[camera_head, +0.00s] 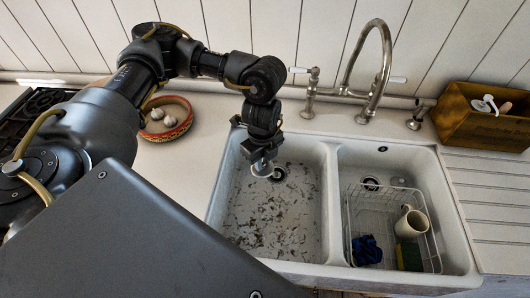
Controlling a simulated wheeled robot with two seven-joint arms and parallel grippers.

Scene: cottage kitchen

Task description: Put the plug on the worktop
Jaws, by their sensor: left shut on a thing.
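My left gripper (262,163) reaches down into the left basin of the white double sink (333,215), near its back wall. It is shut on a small pale round thing, which looks like the plug (260,171); the fingers partly hide it. The plug is just left of the open dark drain (280,174), and I cannot tell how far above the basin floor it is. The worktop (185,180) is the pale surface left of the sink. My right gripper is not in view.
Dark scraps litter the left basin floor. A wire rack (352,222) in the right basin holds a mug (411,222), a blue cloth (366,249) and a sponge (409,256). The tap (384,75) stands behind.

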